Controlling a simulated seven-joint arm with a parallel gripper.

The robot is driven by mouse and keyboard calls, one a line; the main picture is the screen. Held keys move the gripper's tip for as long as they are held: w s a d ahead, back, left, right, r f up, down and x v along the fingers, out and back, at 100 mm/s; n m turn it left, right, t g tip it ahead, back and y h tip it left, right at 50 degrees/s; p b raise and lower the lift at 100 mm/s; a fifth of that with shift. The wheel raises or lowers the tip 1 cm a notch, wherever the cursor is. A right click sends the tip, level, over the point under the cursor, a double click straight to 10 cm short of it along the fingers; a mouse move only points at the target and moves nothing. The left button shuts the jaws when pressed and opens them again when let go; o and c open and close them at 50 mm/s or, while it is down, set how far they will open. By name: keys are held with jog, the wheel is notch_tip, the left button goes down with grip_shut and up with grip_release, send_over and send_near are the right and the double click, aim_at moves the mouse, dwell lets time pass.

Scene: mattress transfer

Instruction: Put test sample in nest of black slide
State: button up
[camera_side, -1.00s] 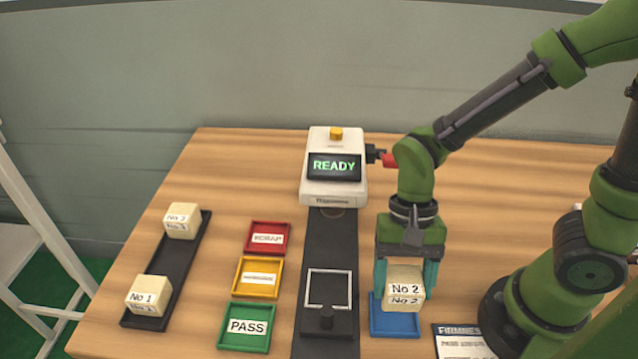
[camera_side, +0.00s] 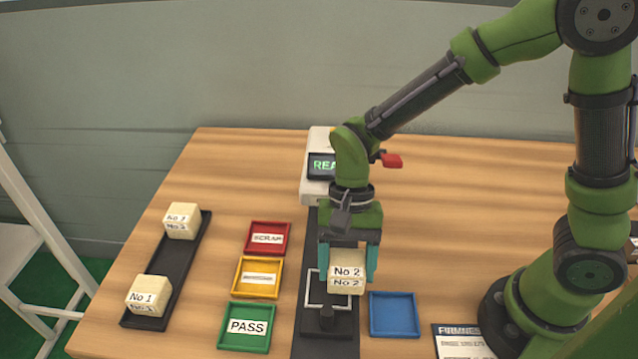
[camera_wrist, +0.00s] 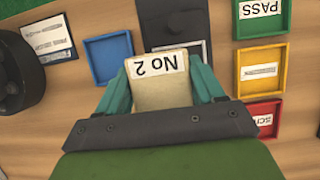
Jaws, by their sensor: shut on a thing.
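The test sample is a cream foam block labelled No 2 (camera_side: 346,271); it also shows in the wrist view (camera_wrist: 160,88). My gripper (camera_side: 347,262) has its teal fingers shut on the block's two sides. In the side view the block appears over the white-outlined nest (camera_side: 313,290) of the black slide (camera_side: 312,338) and covers part of it. I cannot tell whether the block touches the slide. In the wrist view the slide's nest (camera_wrist: 196,50) shows partly beyond the block.
The blue tray (camera_side: 394,315) is empty, right of the slide. Red (camera_side: 268,238), yellow (camera_side: 258,277) and green PASS (camera_side: 247,326) trays stand left. A black rack (camera_side: 187,257) holds two cream blocks. The tester (camera_side: 318,190) at the back is partly hidden by my arm.

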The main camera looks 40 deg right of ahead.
jog(key=shift+w+a+f, duration=0.1)
jog(key=shift+w+a, duration=0.65)
jog(key=shift+w, duration=0.25)
jog(key=shift+w+a+f, duration=0.1)
jog(key=shift+f, duration=1.7)
jog(key=shift+f, duration=0.15)
jog(key=o, duration=1)
